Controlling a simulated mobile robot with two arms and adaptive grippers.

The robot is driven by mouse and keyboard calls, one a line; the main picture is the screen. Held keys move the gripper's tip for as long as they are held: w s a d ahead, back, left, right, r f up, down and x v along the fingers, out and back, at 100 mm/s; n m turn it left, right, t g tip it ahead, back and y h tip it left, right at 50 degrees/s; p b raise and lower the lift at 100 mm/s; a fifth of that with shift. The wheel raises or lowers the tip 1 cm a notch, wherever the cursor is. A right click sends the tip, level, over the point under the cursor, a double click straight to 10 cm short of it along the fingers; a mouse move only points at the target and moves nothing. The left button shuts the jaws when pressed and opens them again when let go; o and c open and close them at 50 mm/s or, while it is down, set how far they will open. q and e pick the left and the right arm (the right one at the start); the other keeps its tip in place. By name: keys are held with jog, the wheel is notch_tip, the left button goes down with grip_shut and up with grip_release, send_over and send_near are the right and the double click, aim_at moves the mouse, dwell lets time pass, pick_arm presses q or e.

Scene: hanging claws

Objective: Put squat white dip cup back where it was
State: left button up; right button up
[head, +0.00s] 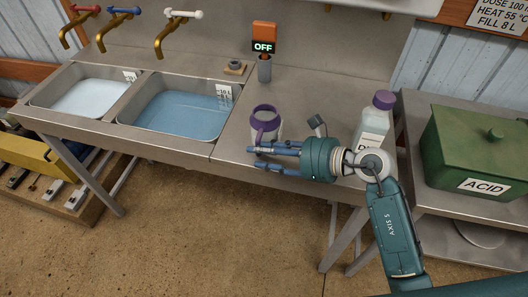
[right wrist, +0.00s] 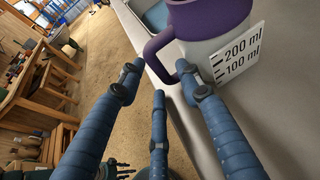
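A white cup (head: 272,132) with a purple rim and handle stands upright on the steel bench near its front edge. In the right wrist view the cup (right wrist: 208,50) shows 100 and 200 ml marks, its top cut off. My right gripper (head: 262,158) is open, its blue fingers spread just in front of the cup. In the right wrist view one finger of the gripper (right wrist: 160,85) overlaps the handle's lower end; I cannot tell whether they touch. My left gripper is out of the head view; a small dark fingered shape low in the wrist view may be it.
Two basins, one pale (head: 88,97) and one blue (head: 180,114), lie left of the cup under taps. A purple-capped bottle (head: 374,122) stands right of it. A green ACID box (head: 478,148) stands on the right-hand bench. A sign (head: 264,36) reads OFF.

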jog(key=shift+r, duration=0.1)
jog(key=shift+d+r, duration=0.1)
jog(key=b+v, duration=0.2)
jog(key=v, duration=1)
